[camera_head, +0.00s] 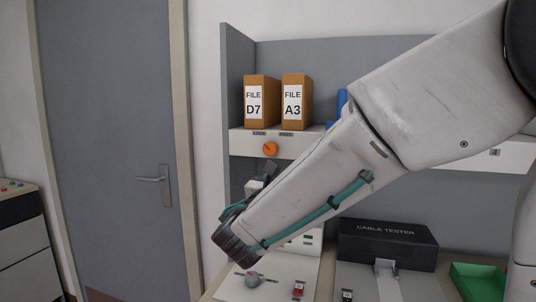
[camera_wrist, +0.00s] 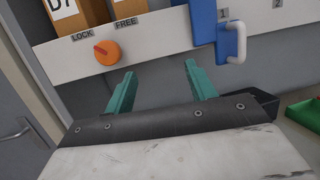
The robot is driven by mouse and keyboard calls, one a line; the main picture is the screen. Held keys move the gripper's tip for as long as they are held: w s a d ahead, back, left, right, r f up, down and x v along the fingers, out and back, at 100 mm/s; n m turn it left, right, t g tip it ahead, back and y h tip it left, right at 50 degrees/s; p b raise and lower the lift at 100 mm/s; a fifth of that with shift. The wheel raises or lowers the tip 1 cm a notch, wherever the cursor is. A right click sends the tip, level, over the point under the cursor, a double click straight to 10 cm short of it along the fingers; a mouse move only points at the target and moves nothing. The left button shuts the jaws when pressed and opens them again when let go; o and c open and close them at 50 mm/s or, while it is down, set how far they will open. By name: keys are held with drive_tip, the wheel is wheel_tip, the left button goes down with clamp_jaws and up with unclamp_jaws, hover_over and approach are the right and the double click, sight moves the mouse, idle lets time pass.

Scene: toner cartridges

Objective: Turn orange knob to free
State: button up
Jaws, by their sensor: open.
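The orange knob (camera_wrist: 107,53) is on the front of a white shelf edge, below the words LOCK and FREE. A red mark on its face sits on the left and appears to point towards LOCK. The knob also shows in the head view (camera_head: 270,149), below the two files. My gripper (camera_wrist: 160,70) is open and empty, with two teal fingers apart. In the wrist view the left fingertip is just below and right of the knob, and the knob is outside the fingers. No contact is visible. In the head view my arm hides the fingers.
Brown files D7 (camera_head: 261,102) and A3 (camera_head: 297,101) stand on the shelf above the knob. A blue part with a handle (camera_wrist: 232,40) is to the right on the shelf edge. A cable tester (camera_head: 387,243) and a green tray (camera_head: 478,281) are lower right.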

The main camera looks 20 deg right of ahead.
sight(269, 151)
drive_tip(key=w+a+n+t+y, duration=0.2)
drive_tip(key=w+a+n+t, duration=0.15)
drive_tip(key=a, duration=0.25)
drive_tip(key=shift+n, duration=0.45)
drive_tip(key=x, duration=0.7)
drive_tip(key=shift+d+r, duration=0.35)
drive_tip(key=shift+r, duration=0.1)
drive_tip(key=c, duration=1)
